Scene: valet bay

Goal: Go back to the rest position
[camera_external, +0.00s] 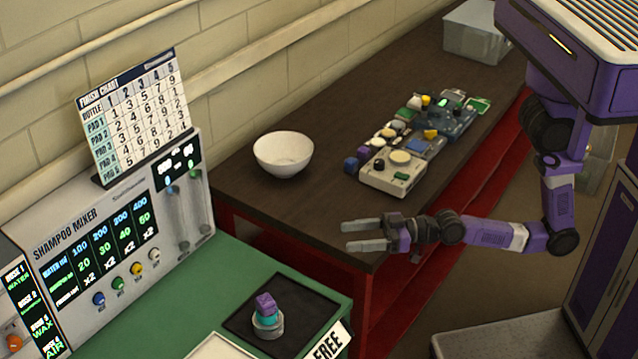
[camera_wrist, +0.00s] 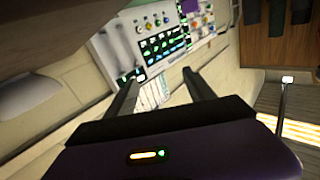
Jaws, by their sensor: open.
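My gripper (camera_external: 366,236) is open and empty, held level in the air at the near edge of the dark bench (camera_external: 238,190). Its fingers point left in the external view. My arm reaches it from the purple body at the right. In the wrist view the two fingers of my gripper (camera_wrist: 160,90) are spread apart with nothing between them. The shampoo mixer panel (camera_wrist: 150,40) shows beyond them, tilted.
A white bowl (camera_external: 283,155) and a cluster of devices (camera_external: 393,182) stand on the bench. A clear bin (camera_external: 475,35) is at its far end. The shampoo mixer (camera_external: 120,250), the finish chart (camera_external: 140,115) and a black tray (camera_external: 240,322) holding a small stack (camera_external: 266,318) are at the left.

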